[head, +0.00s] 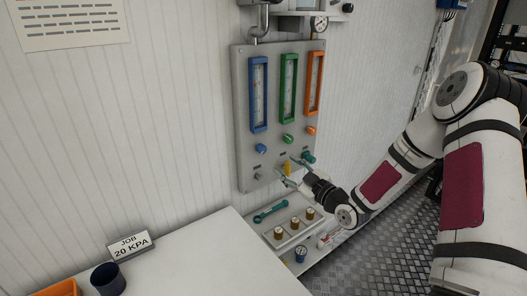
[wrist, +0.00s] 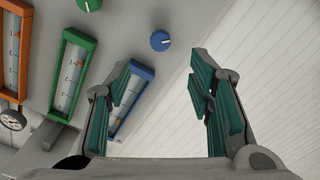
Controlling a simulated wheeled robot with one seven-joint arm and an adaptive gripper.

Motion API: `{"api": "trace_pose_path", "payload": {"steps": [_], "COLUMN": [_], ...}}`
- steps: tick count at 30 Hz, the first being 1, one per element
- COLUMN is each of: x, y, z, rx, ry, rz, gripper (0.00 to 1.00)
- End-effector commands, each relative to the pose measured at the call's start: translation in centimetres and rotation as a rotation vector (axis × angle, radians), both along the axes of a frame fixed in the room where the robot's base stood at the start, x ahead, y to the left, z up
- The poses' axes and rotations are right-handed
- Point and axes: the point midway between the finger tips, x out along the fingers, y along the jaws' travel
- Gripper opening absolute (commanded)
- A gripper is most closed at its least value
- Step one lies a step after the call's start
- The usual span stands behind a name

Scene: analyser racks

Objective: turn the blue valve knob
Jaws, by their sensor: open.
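The blue valve knob (head: 261,149) is a small round knob low on the grey panel (head: 243,110), under the blue-framed gauge tube (head: 258,95). In the wrist view the blue knob (wrist: 160,41) shows whole, with a pale pointer mark, beyond the fingertips and between their lines. My gripper (head: 291,171) is in front of the lower panel, to the right of and below the blue knob in the head view. In the wrist view my gripper (wrist: 163,75) has its teal-padded fingers spread, with nothing between them. It is apart from the knob.
A green knob (head: 288,139) and an orange knob (head: 310,131) sit right of the blue one under their own gauges. A yellow part (head: 287,168) is close to my fingers. Below are a tray with brass-coloured pieces (head: 294,224) and a white table (head: 215,262) with a "JOB 20 KPA" sign (head: 131,245).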

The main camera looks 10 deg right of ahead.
Motion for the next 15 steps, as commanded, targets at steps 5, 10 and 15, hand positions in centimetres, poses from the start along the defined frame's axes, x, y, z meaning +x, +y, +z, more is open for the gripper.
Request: {"api": "trace_pose_path", "payload": {"steps": [5,10,15], "x": [2.0,5.1,8.2], "y": [0.9,2.2,3.5], "z": [0.0,0.0,0.0], "rx": [0.000,0.003,0.003], "ry": [-0.001,-0.002,-0.002], "rz": [0.002,0.002,0.002], "gripper": [0.48,0.48,0.48]}}
